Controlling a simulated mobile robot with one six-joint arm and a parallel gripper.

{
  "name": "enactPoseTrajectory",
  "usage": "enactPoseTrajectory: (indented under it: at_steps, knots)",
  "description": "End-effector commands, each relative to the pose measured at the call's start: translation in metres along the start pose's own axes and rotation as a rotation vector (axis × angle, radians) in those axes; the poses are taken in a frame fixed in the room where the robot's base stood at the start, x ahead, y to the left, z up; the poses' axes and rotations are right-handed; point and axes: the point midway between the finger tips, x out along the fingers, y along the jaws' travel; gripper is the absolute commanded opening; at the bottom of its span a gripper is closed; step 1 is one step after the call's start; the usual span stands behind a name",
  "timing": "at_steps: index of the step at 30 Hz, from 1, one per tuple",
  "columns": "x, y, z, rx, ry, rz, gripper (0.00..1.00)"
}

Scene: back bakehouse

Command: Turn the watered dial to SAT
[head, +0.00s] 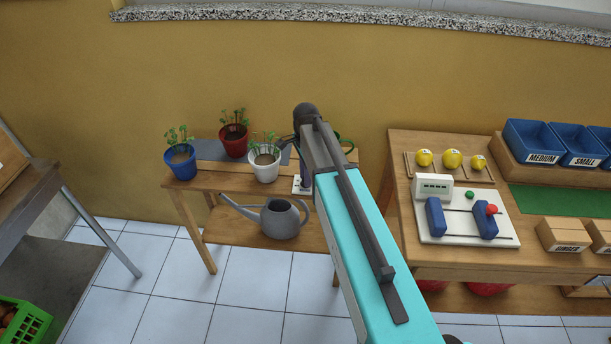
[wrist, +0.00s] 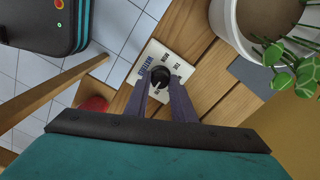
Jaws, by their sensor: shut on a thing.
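The watered dial is a black knob (wrist: 160,75) on a white card (wrist: 150,55) with dark lettering, seen in the wrist view on the slatted wooden plant table. My gripper (wrist: 163,88) has its two dark fingers closed on either side of the knob. A pale pointer mark shows on the knob's near edge, between the fingers. The day names around it are too small and partly covered to read surely.
A white pot (head: 262,171) with a seedling stands close to the dial and also shows at right in the wrist view (wrist: 228,30). Red (head: 233,143) and blue (head: 181,164) pots stand further left. A grey watering can (head: 280,220) sits on the shelf below. Another table (head: 400,140) stands right.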

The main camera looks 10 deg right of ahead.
Motion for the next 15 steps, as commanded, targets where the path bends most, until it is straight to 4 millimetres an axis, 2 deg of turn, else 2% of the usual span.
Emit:
enactPoseTrajectory:
  at_steps: [6,15]
  knots:
    - [-0.0002,0.0,0.0002,0.175,0.0,0.0,0.0]
    - [-0.0001,-0.0001,0.0002,0.326,0.0,0.0,0.0]
